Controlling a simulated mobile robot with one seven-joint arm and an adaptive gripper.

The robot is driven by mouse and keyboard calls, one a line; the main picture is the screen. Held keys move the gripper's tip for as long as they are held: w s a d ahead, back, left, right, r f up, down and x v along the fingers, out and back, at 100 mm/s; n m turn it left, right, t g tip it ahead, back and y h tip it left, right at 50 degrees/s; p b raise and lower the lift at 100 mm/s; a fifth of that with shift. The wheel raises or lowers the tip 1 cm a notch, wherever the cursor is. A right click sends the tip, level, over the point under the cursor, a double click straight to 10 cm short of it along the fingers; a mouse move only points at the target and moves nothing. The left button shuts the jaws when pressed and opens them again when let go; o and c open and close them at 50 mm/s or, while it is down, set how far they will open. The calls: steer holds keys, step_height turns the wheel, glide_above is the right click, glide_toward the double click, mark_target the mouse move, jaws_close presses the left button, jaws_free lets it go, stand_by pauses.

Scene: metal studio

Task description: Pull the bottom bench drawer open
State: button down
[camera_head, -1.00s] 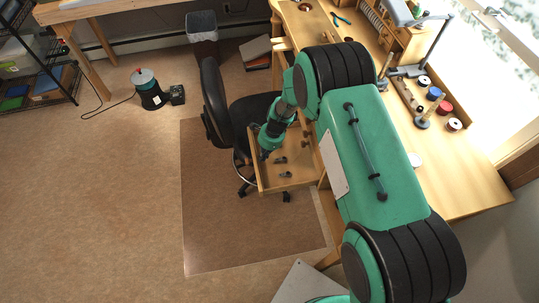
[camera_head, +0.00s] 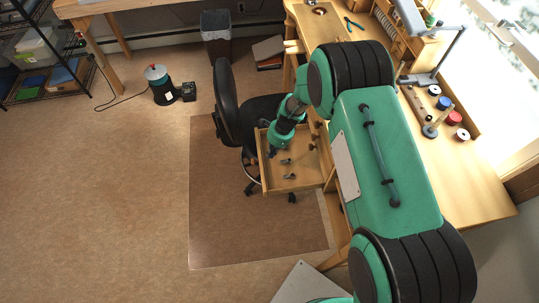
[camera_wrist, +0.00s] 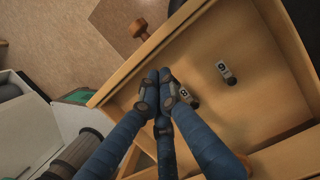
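A wooden bench drawer (camera_head: 293,190) sticks well out from the bench's left side in the head view, its inside showing. Whether it is the bottom one is hard to tell. Its front wall shows in the wrist view (camera_wrist: 121,80), with a wooden knob (camera_wrist: 139,29) outside it. My gripper (camera_head: 271,152) reaches down at the drawer's front. In the wrist view its blue fingers (camera_wrist: 160,90) are drawn together, tips over the inside of the drawer near the front wall. Nothing shows between them, and contact with the wall is unclear.
Small metal tools (camera_head: 288,176) lie in the drawer. A black office chair (camera_head: 227,100) stands close to the drawer front, on a brown floor mat (camera_head: 225,225). The bench top (camera_head: 465,185) carries spools and a lamp. Open floor lies to the left.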

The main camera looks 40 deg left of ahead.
steer(key=p+v, duration=0.3)
steer(key=v, duration=0.3)
steer(key=shift+r, duration=0.15)
stand_by(0.5)
